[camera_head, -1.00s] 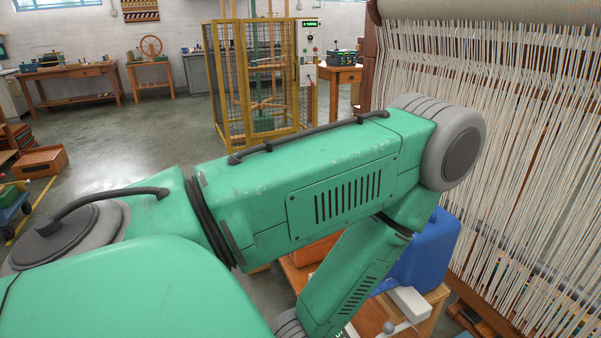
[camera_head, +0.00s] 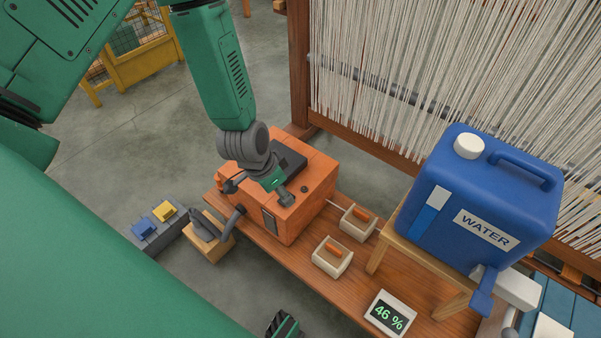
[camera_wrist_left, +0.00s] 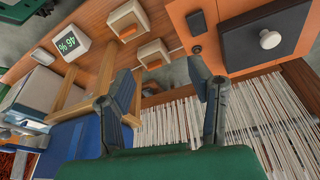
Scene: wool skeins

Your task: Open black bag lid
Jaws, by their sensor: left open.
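An orange box (camera_head: 285,225) stands on the wooden bench, with a flat black lid (camera_head: 291,160) on its top. In the left wrist view the lid (camera_wrist_left: 268,38) shows a round white knob (camera_wrist_left: 269,39), which my wrist hides in the head view. No separate bag shows. My left gripper (camera_head: 262,194) is over the box top in the head view. In the left wrist view my left gripper (camera_wrist_left: 165,90) has its two fingers wide apart with nothing between them; the lid lies up and right of them, apart.
A blue water container (camera_head: 480,200) stands on a wooden stand at right. Two small trays (camera_head: 330,262) with orange pieces and a 46 % display (camera_head: 390,315) sit on the bench (camera_head: 290,268). A loom (camera_head: 400,75) closes off the back. A small wooden block (camera_head: 208,243) is left of the box.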

